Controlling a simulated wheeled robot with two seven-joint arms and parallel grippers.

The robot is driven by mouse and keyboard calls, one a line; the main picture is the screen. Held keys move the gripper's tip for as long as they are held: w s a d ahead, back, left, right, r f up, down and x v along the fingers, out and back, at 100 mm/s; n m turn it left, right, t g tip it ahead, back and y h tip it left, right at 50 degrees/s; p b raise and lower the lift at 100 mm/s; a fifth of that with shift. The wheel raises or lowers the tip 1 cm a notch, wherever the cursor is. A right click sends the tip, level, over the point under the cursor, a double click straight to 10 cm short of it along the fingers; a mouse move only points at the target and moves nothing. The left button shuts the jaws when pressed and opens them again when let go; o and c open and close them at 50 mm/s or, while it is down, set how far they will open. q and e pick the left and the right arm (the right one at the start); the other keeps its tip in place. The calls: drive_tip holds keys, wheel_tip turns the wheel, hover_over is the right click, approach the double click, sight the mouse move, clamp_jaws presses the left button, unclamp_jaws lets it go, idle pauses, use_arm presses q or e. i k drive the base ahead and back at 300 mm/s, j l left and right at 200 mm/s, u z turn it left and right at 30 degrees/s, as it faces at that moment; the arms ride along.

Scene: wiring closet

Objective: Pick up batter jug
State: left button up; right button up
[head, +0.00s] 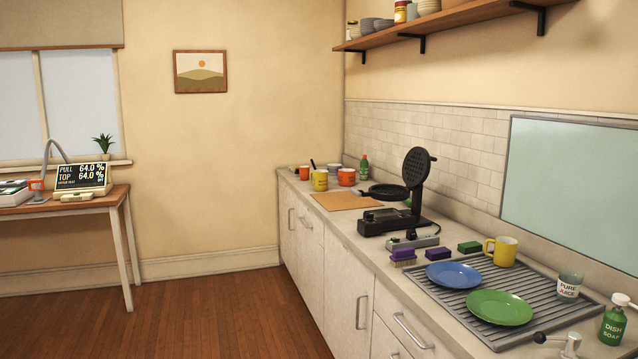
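I cannot make out a thing that is clearly the batter jug. At the far end of the counter stand a yellow mug-like vessel (320,181), a small orange cup (304,173) and a red-orange cup (346,177); they are too small to tell whether one is the jug. An open black waffle iron (390,221) stands nearer on the counter, its round lid raised. A yellow mug (505,252) stands by the drying rack. Neither of my grippers is in view.
The counter (345,232) runs along the right wall. A ribbed rack (440,292) holds a blue plate (453,274) and green plate (499,307). The wooden floor (200,315) is clear.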

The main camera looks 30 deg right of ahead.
sight(320, 177)
drive_tip(key=i+z, duration=0.15)
drive_tip(key=i, duration=3.25)
drive_tip(key=i+z, duration=0.1)
drive_tip(key=i, duration=0.55)
drive_tip(key=i+j+z, duration=0.15)
drive_tip(key=i, duration=0.5)
drive_tip(key=i+j+z, duration=0.1)
drive_tip(key=i, duration=0.55)
drive_tip(key=i+j+z, duration=0.2)
drive_tip(key=i+z, duration=0.15)
drive_tip(key=i+j+z, duration=0.65)
drive_tip(key=i, duration=0.05)
